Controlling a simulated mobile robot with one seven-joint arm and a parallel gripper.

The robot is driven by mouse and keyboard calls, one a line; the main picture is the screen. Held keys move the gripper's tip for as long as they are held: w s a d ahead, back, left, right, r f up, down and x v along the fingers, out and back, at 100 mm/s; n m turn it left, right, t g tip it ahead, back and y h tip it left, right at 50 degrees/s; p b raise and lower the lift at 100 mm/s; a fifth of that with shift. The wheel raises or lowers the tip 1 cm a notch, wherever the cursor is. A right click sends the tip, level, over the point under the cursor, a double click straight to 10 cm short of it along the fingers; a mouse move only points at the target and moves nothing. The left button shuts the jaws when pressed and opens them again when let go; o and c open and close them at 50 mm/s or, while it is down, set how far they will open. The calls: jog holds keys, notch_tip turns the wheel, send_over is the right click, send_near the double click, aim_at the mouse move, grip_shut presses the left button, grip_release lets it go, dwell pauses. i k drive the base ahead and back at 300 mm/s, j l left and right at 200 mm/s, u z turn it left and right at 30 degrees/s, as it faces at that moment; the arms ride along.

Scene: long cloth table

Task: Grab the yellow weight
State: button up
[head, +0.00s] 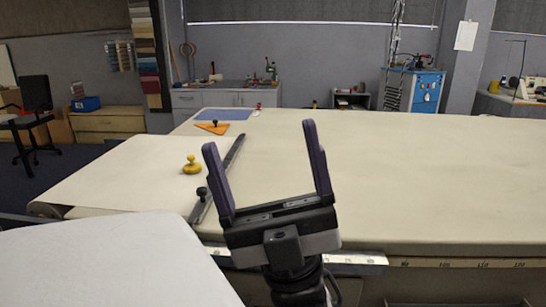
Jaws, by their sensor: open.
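The yellow weight (191,168) stands upright on the cloth table (400,170), left of the middle. It has a round flat base and a small knob on top. My gripper (264,138) is in the foreground with its two dark fingers spread wide, open and empty. In the picture the weight is left of my left finger, and it appears farther away than the gripper. The weight is fully in view and nothing covers it.
A long dark ruler (233,152) with a black knob lies between the weight and my gripper. An orange triangle (212,128) and a blue mat (224,114) lie farther back. A pale surface (110,265) fills the lower left. The table's right side is clear.

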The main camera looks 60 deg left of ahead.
aim_at(192, 168)
jog(key=u, duration=2.15)
jog(key=j+z, duration=0.2)
jog(key=j, duration=0.25)
jog(key=k+j+z, duration=0.25)
jog(key=j, duration=0.15)
jog(key=j+z, duration=0.2)
jog(key=j, duration=0.25)
jog(key=i+j+z, duration=0.15)
jog(key=i+j, duration=0.1)
jog(key=i, duration=1.1)
